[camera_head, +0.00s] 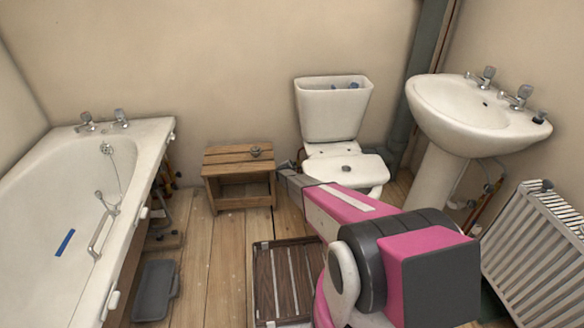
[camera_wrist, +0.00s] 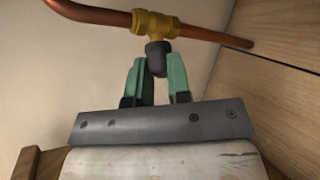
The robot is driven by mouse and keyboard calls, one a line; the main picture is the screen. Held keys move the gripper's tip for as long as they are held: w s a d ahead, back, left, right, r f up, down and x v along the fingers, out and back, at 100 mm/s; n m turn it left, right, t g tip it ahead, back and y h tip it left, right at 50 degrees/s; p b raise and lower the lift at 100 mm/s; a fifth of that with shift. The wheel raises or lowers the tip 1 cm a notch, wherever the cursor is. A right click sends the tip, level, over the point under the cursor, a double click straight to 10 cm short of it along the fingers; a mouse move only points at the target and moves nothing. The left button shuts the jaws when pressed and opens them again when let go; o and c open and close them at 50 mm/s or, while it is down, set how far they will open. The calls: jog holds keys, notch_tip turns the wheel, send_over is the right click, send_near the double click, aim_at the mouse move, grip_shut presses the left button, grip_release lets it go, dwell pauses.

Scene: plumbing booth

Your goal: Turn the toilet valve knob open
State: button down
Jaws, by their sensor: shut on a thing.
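The toilet valve is a brass fitting (camera_wrist: 155,24) on a copper pipe in the wrist view. Its dark knob (camera_wrist: 157,56) points down from the brass body. My gripper (camera_wrist: 160,75) has its two green fingers on either side of the knob and is shut on it. In the head view my pink and grey arm reaches to the left of the white toilet (camera_head: 334,115), with its end low beside a wooden stool. The valve and knob are hidden in the head view.
The wooden stool (camera_head: 238,192) stands left of my arm's end, with a small object on top. A bathtub (camera_head: 70,210) is at the left, a sink (camera_head: 465,112) and radiator (camera_head: 535,245) at the right. A slatted wooden mat (camera_head: 287,280) lies in front.

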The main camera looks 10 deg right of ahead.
jog(key=shift+w+d, duration=0.1)
jog(key=shift+w, duration=0.05)
jog(key=c, duration=1.1)
grip_release()
jog(key=shift+o, duration=0.2)
jog(key=shift+f+m+t, duration=0.1)
jog(key=shift+m+t, duration=0.2)
